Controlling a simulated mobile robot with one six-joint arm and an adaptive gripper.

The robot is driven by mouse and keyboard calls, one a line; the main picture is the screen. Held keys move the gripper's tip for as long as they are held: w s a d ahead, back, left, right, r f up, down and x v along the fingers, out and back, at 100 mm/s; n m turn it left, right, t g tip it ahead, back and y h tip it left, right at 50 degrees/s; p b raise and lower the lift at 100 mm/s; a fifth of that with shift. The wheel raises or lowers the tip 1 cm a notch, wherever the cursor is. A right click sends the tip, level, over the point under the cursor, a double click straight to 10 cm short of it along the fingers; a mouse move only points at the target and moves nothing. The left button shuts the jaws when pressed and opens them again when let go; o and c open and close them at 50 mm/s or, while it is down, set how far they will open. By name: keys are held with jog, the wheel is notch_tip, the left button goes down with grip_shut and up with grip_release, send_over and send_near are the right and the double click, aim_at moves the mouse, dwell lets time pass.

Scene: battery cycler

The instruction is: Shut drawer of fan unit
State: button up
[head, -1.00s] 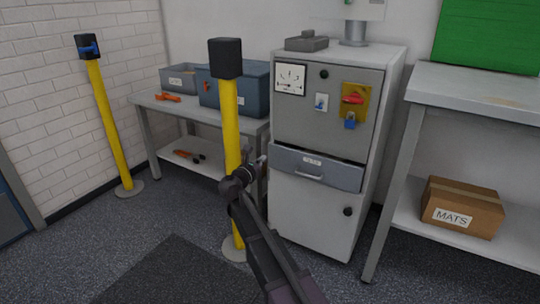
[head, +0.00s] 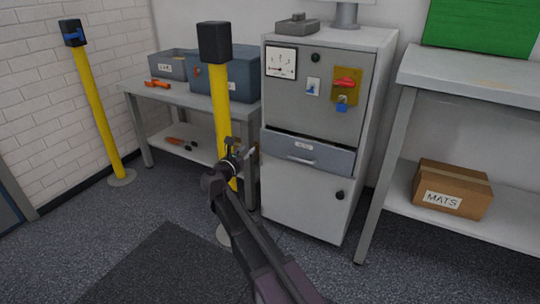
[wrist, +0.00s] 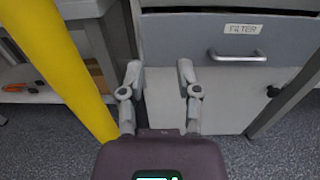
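The fan unit (head: 319,100) is a light grey cabinet with a gauge, a switch and a red knob on a yellow plate. Its drawer (head: 331,158) stands out a little from the front, with a dark gap along its top edge. In the wrist view the drawer front (wrist: 183,40) carries a FILTER label (wrist: 241,29) and a bar handle (wrist: 238,56). My gripper (wrist: 159,70) is open and empty, its fingers apart in front of the lower left of the drawer. In the head view my gripper (head: 241,150) is left of the drawer, beside the yellow post.
A yellow post (head: 220,105) stands close left of my gripper; it also shows in the wrist view (wrist: 58,60). Another yellow post (head: 95,105) is further left. A bench with bins (head: 228,72) is behind. A bench with a MATS box (head: 452,190) is at right.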

jog(key=w+a+r+n+t+y, duration=0.1)
jog(key=a+r+n+t+y, duration=0.1)
jog(key=a+n+y, duration=0.7)
jog(key=w+a+r+n+t+y, duration=0.1)
jog(key=a+r+n+t+y, duration=0.2)
jog(key=n, duration=1)
jog(key=s+a+f+n+g+y, duration=0.1)
jog(key=a+f+n+g+y, duration=0.1)
jog(key=f+n+g, duration=0.45)
jog(key=s+a+f+n+g+y, duration=0.1)
jog(key=a+f+n+y, duration=0.15)
jog(key=n, duration=0.75)
jog(key=d+f+n+g+h, duration=0.2)
jog(key=d+f+n+h, duration=0.55)
jog(key=d, duration=0.35)
jog(key=s+d+r+n+g+h, duration=0.1)
jog(key=s+d+r+n+h, duration=0.1)
jog(key=d+h, duration=0.4)
jog(key=s+d+r+n+g+h+b, duration=0.1)
jog(key=s+d+r+n+h, duration=0.1)
jog(key=d+r+h, duration=0.3)
jog(key=d+h, duration=0.2)
jog(key=d, duration=0.1)
